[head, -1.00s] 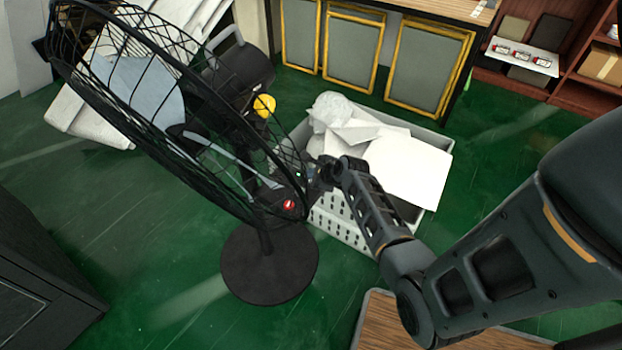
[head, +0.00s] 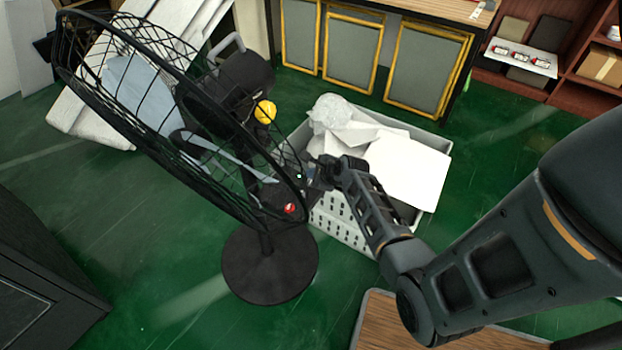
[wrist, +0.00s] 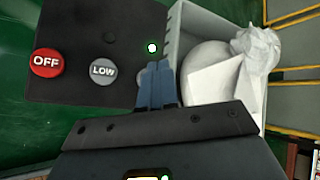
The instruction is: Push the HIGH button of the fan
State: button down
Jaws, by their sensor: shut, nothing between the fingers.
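The black fan (head: 268,265) stands on a round base, its cage tilted, in the head view. Its dark control panel (wrist: 95,25) fills the upper left of the wrist view. The panel bears a red OFF button (wrist: 46,63), also visible in the head view (head: 289,209), and a grey LOW button (wrist: 103,71). No button marked HIGH is readable; my fingers hide part of the panel's right edge. My gripper (wrist: 157,66) is shut and empty, its blue fingertips over that edge, right of LOW. Contact cannot be told. A small bright greenish dot shows just beyond the tips.
A white crate (head: 345,222) with crumpled paper and white sheets stands close behind my gripper. A yellow knob (head: 264,112) sits behind the fan cage. A dark cabinet (head: 45,275) is at the left. Green floor is open around the fan base.

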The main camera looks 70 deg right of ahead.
notch_tip(320, 180, up, 5)
jog(key=p, duration=0.5)
dwell(0.3)
dwell(0.9)
